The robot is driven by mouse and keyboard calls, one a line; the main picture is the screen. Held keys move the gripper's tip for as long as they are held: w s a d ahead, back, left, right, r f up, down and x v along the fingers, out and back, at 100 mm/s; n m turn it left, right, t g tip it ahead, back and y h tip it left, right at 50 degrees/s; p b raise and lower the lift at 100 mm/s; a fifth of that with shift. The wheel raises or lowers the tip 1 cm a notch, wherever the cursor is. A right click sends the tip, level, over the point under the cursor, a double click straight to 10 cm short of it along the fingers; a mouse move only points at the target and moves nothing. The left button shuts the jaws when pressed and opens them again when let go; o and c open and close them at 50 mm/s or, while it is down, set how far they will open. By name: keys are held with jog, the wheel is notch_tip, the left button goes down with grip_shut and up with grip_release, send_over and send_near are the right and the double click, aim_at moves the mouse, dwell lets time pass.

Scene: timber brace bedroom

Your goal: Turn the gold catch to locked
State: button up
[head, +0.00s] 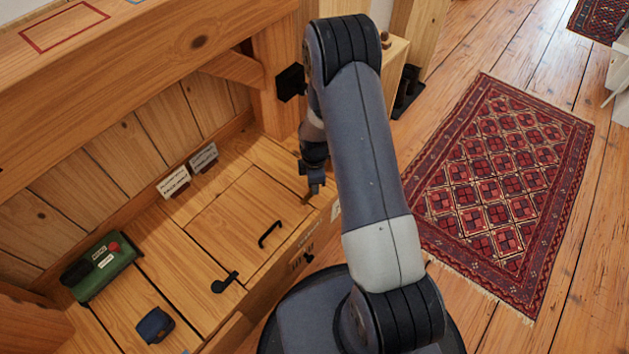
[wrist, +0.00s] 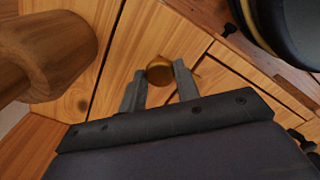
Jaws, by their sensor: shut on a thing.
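The gold catch (wrist: 159,70) is a round, shiny knob on the wooden surface in the wrist view. My gripper (wrist: 158,80) has one finger on each side of it and is shut on it. The fingers cover part of its sides, and I cannot tell which way it is turned. In the head view my gripper (head: 315,190) points down at the right end of the wooden bench top, beside a square panel (head: 235,220). The catch is mostly hidden there behind my gripper.
The panel has a black handle (head: 270,234), and a black latch (head: 225,283) lies near it. A green box (head: 105,266) with a red button and a dark blue object (head: 155,325) sit at the left. Two label cards stand behind. A red rug (head: 500,180) lies right.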

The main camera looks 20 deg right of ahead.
jog(key=o, duration=1)
jog(key=shift+c, duration=0.2)
jog(key=shift+r, duration=0.1)
notch_tip(320, 180, up, 11)
jog(key=p, duration=0.3)
jog(key=shift+f, duration=0.2)
notch_tip(320, 180, down, 11)
jog(key=b, duration=0.3)
jog(key=shift+f, duration=0.1)
jog(key=shift+r+m, duration=0.2)
jog(key=shift+m, duration=0.1)
